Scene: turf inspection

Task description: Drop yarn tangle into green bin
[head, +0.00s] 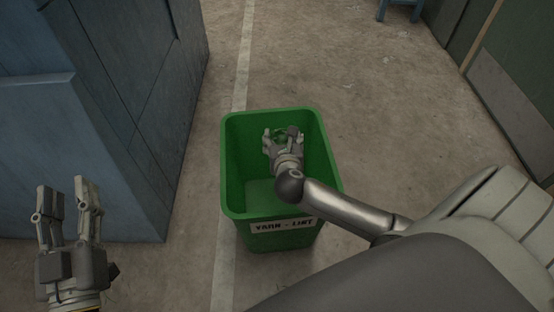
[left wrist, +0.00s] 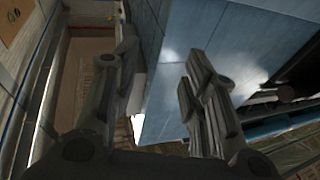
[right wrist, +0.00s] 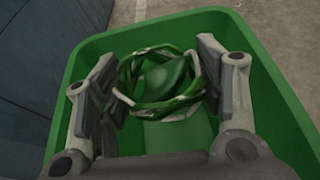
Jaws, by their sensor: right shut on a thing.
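The green bin (head: 232,160) stands on the floor with a "YARN - LINT" label on its front. It also fills much of the right wrist view (right wrist: 262,90). My right gripper (head: 281,133) is over the bin's opening, inside its rim outline. In the right wrist view it is shut on the yarn tangle (right wrist: 128,98), a loose ring of green and whitish strands between the fingers. In the head view the tangle is mostly hidden by the gripper. My left gripper (head: 70,190) is open and empty, left of the bin; its spread fingers show in the left wrist view (left wrist: 160,85).
A large blue cabinet (head: 120,110) stands close on the left, near my left gripper. A pale line (head: 243,60) runs along the concrete floor past the bin. A green panelled wall (head: 510,75) is at far right.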

